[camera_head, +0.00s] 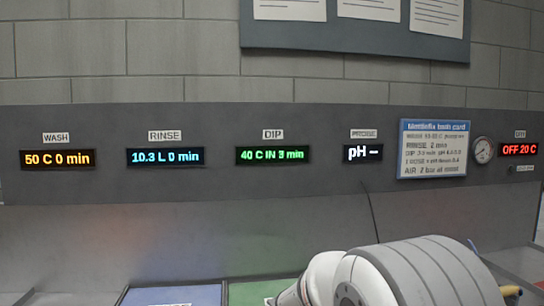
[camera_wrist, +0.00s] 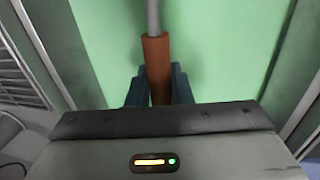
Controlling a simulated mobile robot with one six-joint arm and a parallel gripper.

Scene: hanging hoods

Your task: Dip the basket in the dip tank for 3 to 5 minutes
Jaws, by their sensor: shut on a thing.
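In the wrist view my gripper (camera_wrist: 158,84) is shut on a brown handle (camera_wrist: 156,55) with a grey rod running up from it. The handle lies over the green dip tank area (camera_wrist: 215,45). The basket body is not clearly visible, so I cannot tell how deep it sits. In the head view the green dip tank (camera_head: 250,294) shows at the bottom edge, partly hidden by my arm. The dip display (camera_head: 272,155) above it reads "40 C IN 3 min" in green. My gripper is out of sight in the head view.
The wash display (camera_head: 57,159) reads "50 C 0 min" and the rinse display (camera_head: 165,157) "10.3 L 0 min". A bath card (camera_head: 432,149) and gauge (camera_head: 483,150) are at right. A wire rack (camera_wrist: 20,75) is left in the wrist view.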

